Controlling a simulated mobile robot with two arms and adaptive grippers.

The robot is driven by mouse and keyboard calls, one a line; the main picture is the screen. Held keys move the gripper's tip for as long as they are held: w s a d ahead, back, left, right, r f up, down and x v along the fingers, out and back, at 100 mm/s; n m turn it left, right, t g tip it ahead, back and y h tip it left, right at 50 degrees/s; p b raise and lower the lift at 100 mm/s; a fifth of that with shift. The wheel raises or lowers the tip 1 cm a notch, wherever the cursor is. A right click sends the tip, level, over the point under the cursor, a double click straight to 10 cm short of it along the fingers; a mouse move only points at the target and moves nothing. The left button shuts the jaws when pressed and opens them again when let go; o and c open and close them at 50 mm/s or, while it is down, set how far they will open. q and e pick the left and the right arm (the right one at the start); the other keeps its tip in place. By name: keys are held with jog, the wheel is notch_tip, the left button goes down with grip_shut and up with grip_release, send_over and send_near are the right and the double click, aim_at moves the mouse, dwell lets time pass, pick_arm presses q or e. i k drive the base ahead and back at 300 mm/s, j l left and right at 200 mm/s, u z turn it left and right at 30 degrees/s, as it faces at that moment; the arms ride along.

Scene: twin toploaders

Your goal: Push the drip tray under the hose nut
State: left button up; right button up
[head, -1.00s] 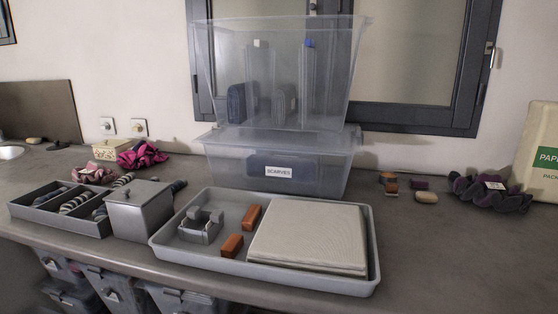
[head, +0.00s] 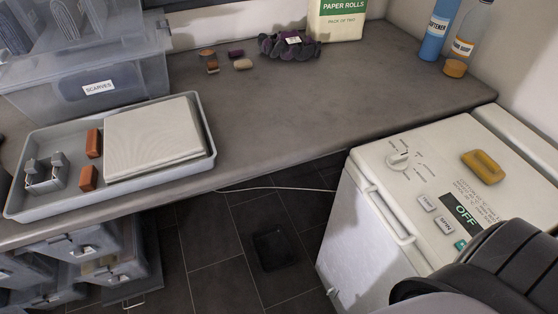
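A small dark square shape, which looks like the drip tray (head: 272,252), lies on the dark tiled floor between the counter and the white toploader. It is low in contrast, so its rim is hard to make out. I cannot pick out the hose nut. A thin pale hose or cord (head: 275,188) runs across the floor behind the dark shape, towards the machine. Neither of my grippers shows; a dark part of my own arm fills the lower right corner.
The white toploader (head: 345,235) stands at the right, its display reading OFF and a yellow item (head: 483,166) on top. The counter (head: 290,105) holds a grey tray (head: 130,188), clear bins and small items. Clear drawers (head: 75,245) stand under it. Open floor lies between.

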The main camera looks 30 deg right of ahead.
aim_at(274, 252)
jog(key=k+z, duration=0.15)
jog(key=z, duration=0.2)
jog(key=k+z, duration=0.2)
jog(key=z, duration=0.15)
